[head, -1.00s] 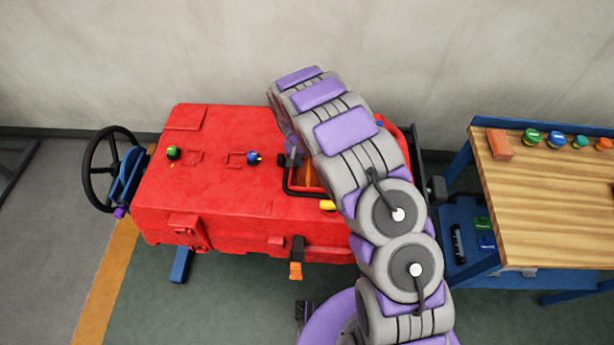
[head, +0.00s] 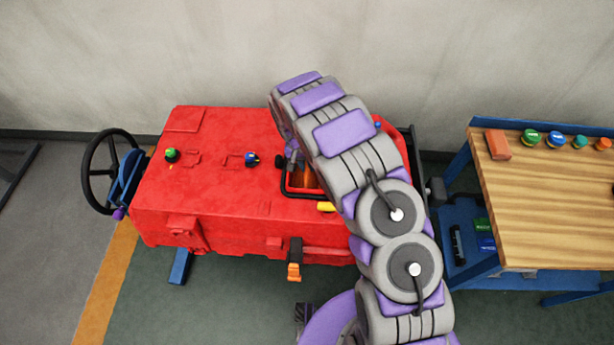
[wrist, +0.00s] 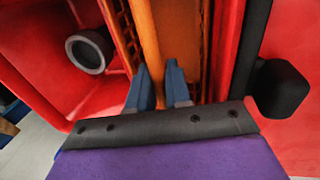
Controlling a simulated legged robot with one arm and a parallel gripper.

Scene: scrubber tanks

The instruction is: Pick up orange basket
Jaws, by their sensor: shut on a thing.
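The orange basket (head: 308,176) shows only in part in the head view, in the black-rimmed opening of the red machine; my arm hides the rest. In the wrist view the basket (wrist: 190,35) fills the middle, with a slatted wall and a plain orange bar. My gripper (wrist: 160,75) has two blue-grey fingers on either side of the orange bar and is shut on the basket. In the head view my gripper (head: 291,155) is at the opening, mostly hidden by my arm.
The red machine (head: 215,195) has a black steering wheel (head: 92,170) on its left. A black frame bar (wrist: 250,50) and a black knob (wrist: 282,88) are close on the right in the wrist view. A wooden-topped workbench (head: 550,200) stands at right.

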